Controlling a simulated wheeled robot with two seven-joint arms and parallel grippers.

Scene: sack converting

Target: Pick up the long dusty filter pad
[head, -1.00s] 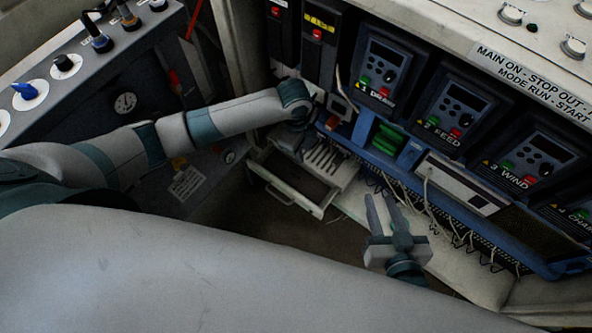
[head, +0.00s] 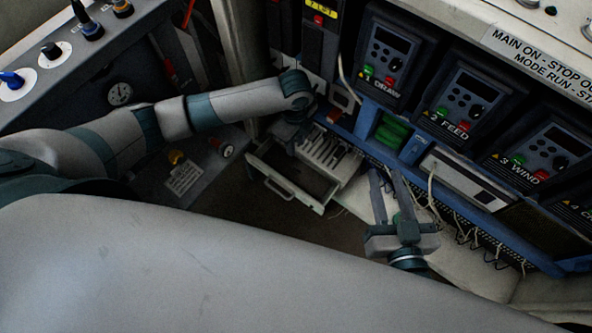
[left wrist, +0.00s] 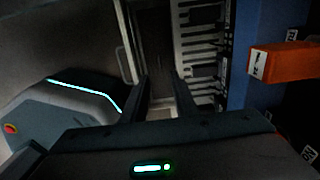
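An open pale drawer (head: 281,192) with a bar handle sits low under the panel. It also shows in the left wrist view (left wrist: 127,45), with a dark brownish strip (left wrist: 156,45) inside; I cannot tell whether this is the filter pad. My left gripper (left wrist: 161,92) points down at the drawer, its two fingers apart, with nothing clearly between them. In the head view its fingers are hard to make out in shadow below the wrist. My right gripper (head: 389,190) is open and empty, right of the drawer, in front of the panel's lower edge.
A pale slotted rack (head: 327,152) lies beside the drawer. Drive units (head: 463,105) line the panel above, with loose cables (head: 431,190) hanging below. A side console (head: 120,75) with knobs stands at left. An orange block (left wrist: 275,60) juts out at right in the wrist view.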

